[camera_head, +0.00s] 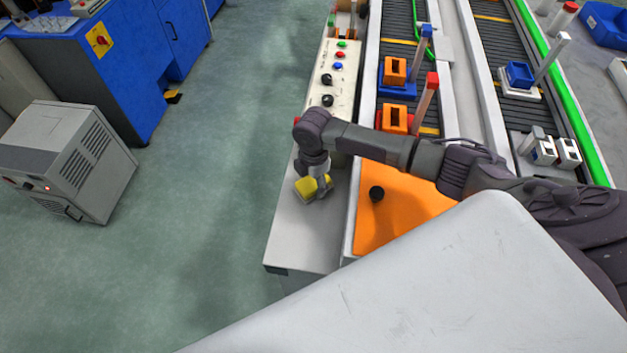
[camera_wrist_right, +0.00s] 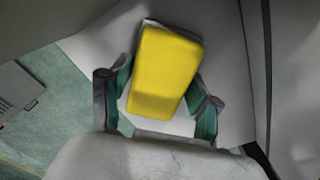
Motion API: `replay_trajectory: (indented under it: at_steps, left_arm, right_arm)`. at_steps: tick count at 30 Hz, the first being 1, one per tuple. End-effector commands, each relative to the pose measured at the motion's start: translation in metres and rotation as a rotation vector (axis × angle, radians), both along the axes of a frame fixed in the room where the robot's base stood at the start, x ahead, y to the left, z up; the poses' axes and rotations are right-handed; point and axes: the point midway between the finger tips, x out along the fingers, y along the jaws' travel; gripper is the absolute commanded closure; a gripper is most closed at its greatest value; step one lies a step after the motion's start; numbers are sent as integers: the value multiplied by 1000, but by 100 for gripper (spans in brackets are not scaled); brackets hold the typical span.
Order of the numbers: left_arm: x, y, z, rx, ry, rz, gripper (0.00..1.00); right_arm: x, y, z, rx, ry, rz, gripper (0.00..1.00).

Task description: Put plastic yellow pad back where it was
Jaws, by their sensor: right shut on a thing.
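The yellow pad (camera_head: 307,187) is at the grey side surface (camera_head: 300,235) left of the conveyor. My right gripper (camera_head: 316,193) reaches down over that surface and is shut on the pad. In the right wrist view the pad (camera_wrist_right: 166,70) sits tilted between the two green-lined fingers of my right gripper (camera_wrist_right: 160,100), with the grey surface behind it. I cannot tell whether the pad touches the surface. My left gripper is not in view.
A control panel with buttons (camera_head: 335,75) stands beyond my gripper. Orange blocks (camera_head: 395,70) sit on the conveyor. Green floor (camera_head: 215,200) is open to the left.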

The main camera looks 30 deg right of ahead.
Motion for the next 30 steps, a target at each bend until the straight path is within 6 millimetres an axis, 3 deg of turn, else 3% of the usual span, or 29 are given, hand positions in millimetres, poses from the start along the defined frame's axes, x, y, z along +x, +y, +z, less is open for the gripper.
replay_trajectory:
  at_steps: [10, 11, 15, 25, 30]
  left_arm:
    - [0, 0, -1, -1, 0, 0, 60]
    - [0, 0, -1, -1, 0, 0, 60]
    - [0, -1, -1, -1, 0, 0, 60]
    - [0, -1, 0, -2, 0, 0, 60]
    - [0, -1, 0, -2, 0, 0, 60]
  right_arm:
    - [0, 0, -4, 0, 0, 0, 71]
    - [0, 0, -4, 0, 0, 0, 37]
    - [0, 0, -3, 0, 0, 1, 13]
    - [0, 0, -2, 0, -1, 1, 13]
    - [1, 0, 15, 0, -3, 2, 13]
